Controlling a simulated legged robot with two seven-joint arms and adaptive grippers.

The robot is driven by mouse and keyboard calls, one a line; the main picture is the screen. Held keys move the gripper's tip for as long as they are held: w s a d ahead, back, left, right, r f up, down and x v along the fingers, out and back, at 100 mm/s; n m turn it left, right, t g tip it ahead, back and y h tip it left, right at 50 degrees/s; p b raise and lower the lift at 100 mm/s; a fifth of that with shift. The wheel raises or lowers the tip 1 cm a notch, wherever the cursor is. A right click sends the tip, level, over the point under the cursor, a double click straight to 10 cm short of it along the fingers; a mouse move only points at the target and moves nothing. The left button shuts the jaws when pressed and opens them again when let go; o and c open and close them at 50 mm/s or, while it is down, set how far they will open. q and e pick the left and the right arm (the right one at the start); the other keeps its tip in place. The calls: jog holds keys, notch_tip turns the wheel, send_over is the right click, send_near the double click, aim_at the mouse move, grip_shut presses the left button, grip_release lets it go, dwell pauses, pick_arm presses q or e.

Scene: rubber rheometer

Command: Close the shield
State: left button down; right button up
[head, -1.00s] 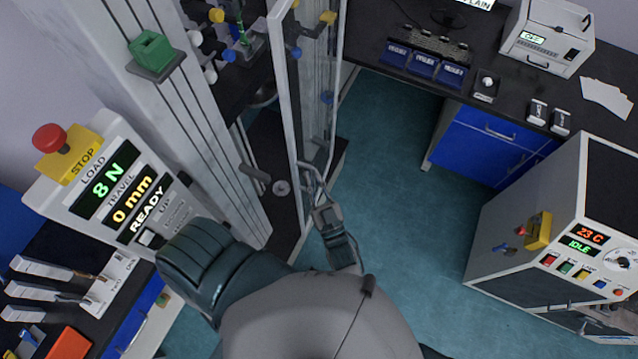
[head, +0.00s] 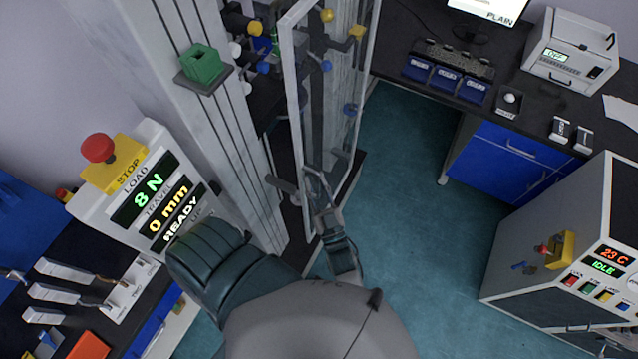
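The shield (head: 288,75) is a tall clear panel in a pale frame, standing at an angle on the front of the test machine (head: 215,120). It is partly open, with a gap between its near frame edge and the machine's column. Blue and yellow knobs show behind or through the panel.
A control panel (head: 150,195) with a red stop button (head: 98,148) is at the left. A bench with blue drawers (head: 500,160) stands at the back right, and a grey cabinet unit (head: 570,250) at the right. Teal floor (head: 410,200) between them is clear.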

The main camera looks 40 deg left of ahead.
jog(key=shift+a+f, duration=0.15)
jog(key=shift+a, duration=0.1)
pick_arm(q)
jog(key=shift+s+a, duration=0.15)
jog(key=shift+a, duration=0.35)
jog(key=shift+f, duration=0.1)
jog(key=shift+d, duration=0.15)
pick_arm(e)
jog(key=v, duration=1.2)
